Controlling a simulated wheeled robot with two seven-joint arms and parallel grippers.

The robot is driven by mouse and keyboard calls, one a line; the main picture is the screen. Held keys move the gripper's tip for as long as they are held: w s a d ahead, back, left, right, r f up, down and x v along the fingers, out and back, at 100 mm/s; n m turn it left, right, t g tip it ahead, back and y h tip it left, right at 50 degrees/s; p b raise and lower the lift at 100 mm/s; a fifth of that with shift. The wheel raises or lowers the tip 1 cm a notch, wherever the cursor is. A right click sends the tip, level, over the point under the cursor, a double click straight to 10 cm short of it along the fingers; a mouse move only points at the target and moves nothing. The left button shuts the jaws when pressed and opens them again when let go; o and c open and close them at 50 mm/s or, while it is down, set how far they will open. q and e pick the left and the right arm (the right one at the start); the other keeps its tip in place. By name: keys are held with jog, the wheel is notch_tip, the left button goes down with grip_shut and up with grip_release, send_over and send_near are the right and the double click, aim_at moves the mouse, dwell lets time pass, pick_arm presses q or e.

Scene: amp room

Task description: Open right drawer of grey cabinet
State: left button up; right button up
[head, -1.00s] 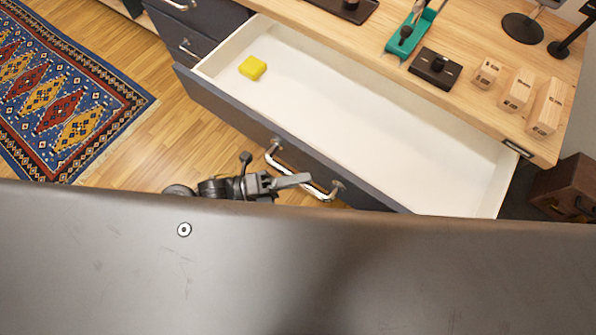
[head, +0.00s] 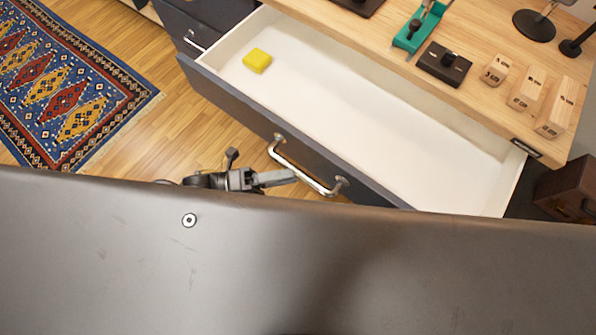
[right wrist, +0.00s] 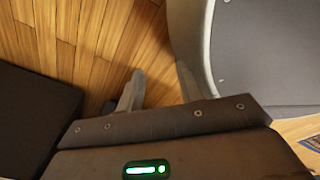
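The right drawer (head: 380,125) of the grey cabinet stands far out from under the wooden top in the head view. Its dark grey front (head: 228,102) carries a curved metal handle (head: 318,187). The white inside is in plain sight, and my own body hides the drawer's near right corner. My left gripper (head: 280,178) is beside the handle, its fingertip close to or overlapping the bar. I cannot tell whether they touch or how far its fingers are apart. My right gripper (right wrist: 160,88) shows in the right wrist view with its fingers apart and nothing between them.
A yellow block (head: 257,60) lies in the drawer. The wooden top holds a teal tool (head: 412,36), a black box (head: 444,64) and wooden blocks (head: 526,88). A dark brown box (head: 565,192) stands at the right. A patterned rug (head: 60,85) lies left on open wood floor.

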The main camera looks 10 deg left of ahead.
pick_arm(q)
jog(key=r+b+v, duration=0.1)
jog(key=v, duration=0.5)
jog(key=shift+a+f, duration=0.4)
jog(key=shift+f, duration=0.15)
pick_arm(e)
jog(key=shift+w+d+f, duration=0.35)
jog(key=shift+d+f, duration=0.4)
jog(key=shift+d, duration=0.05)
pick_arm(q)
jog(key=shift+s, duration=0.15)
pick_arm(e)
jog(key=shift+d, duration=0.2)
